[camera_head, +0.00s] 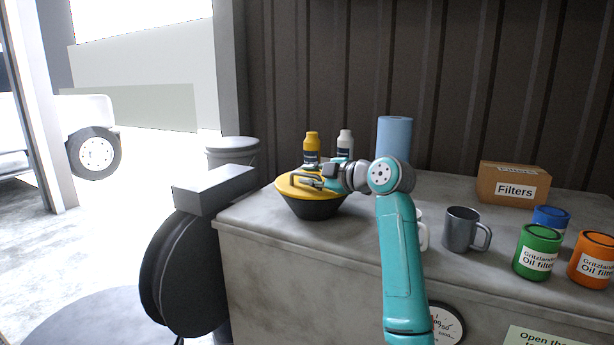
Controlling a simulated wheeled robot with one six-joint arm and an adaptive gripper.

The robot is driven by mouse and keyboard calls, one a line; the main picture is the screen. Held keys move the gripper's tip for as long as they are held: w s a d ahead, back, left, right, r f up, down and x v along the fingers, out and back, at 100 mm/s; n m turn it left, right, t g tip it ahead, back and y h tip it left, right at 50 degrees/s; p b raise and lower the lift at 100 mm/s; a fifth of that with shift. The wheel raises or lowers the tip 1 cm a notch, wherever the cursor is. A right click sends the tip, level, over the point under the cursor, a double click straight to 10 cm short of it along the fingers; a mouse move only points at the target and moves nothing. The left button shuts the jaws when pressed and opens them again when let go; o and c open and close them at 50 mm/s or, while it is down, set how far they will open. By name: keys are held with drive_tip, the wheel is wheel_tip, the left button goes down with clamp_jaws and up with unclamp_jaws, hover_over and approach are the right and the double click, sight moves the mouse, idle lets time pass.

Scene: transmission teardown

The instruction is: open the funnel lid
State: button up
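The black funnel (313,208) stands on the left end of the grey workbench (284,248). Its yellow lid (293,187) lies over the top of the funnel. My gripper (313,182) is at the lid, over its right half, with my teal arm reaching in from the right front. The fingers are small in the picture, and I cannot tell whether they are open or shut, or whether they touch the lid. My gripper and wrist hide part of the lid's right side.
Yellow (311,144) and white (345,142) bottles and a blue roll (394,138) stand behind. A grey mug (461,230), green (537,252) and orange (592,260) cans and a Filters box (513,184) are right. A black reel (187,275) stands left of the bench.

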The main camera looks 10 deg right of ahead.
drive_tip(key=shift+w+a+f, duration=0.15)
drive_tip(key=shift+w+a, duration=0.2)
drive_tip(key=shift+w, duration=0.2)
clamp_jaws()
